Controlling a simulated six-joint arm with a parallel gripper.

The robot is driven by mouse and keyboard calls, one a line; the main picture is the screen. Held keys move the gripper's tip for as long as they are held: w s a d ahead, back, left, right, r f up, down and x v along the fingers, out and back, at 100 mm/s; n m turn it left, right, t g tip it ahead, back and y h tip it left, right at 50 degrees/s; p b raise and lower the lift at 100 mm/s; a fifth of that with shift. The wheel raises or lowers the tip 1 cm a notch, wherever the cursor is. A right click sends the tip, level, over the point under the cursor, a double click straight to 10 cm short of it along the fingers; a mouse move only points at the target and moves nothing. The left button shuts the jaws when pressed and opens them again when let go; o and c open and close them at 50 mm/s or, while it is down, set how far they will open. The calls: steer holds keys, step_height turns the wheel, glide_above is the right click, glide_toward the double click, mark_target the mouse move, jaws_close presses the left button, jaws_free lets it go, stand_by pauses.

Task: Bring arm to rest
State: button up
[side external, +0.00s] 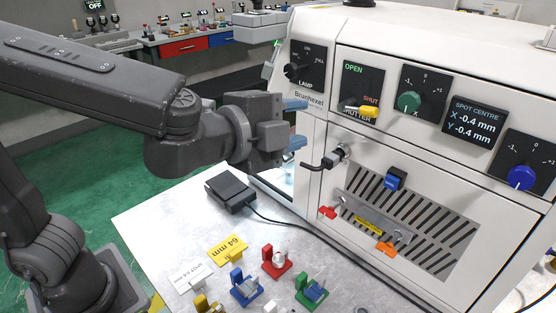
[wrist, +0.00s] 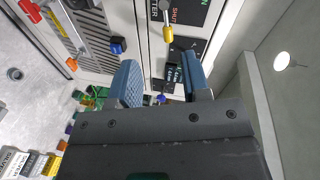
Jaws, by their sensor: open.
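My gripper (side external: 298,124) is open, with its two blue fingers apart and nothing between them. It is raised above the bench beside the left edge of the white machine (side external: 312,172), level with the lower part of its control panel. In the wrist view, my gripper (wrist: 162,80) shows both blue fingers with an empty gap and the machine front behind. My dark grey arm reaches in from the left. Whether the fingers touch the machine is hard to tell.
The shutter lever's yellow handle (side external: 369,111) lies beside the SHUT label. A black crank handle (side external: 322,163) juts out below my gripper. A black pedal box (side external: 231,190) with a cable and several coloured parts sit on the bench (side external: 150,225). Green floor (side external: 95,185) lies left.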

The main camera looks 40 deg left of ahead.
steer(key=s+a+f+n+g+y, duration=0.25)
steer(key=a+n+y, duration=0.2)
steer(key=a, duration=0.35)
steer(key=s+a+f+n+g+h, duration=0.1)
steer(key=s+a+f+n+g, duration=0.2)
steer(key=s+n, duration=0.3)
steer(key=s+a+f+n+g+h, duration=0.2)
steer(key=s+a+f+n+g, duration=0.1)
steer(key=s+n, duration=0.3)
steer(key=shift+a+f+g, duration=0.35)
steer(key=shift+a+g, duration=0.1)
steer(key=shift+g, duration=0.4)
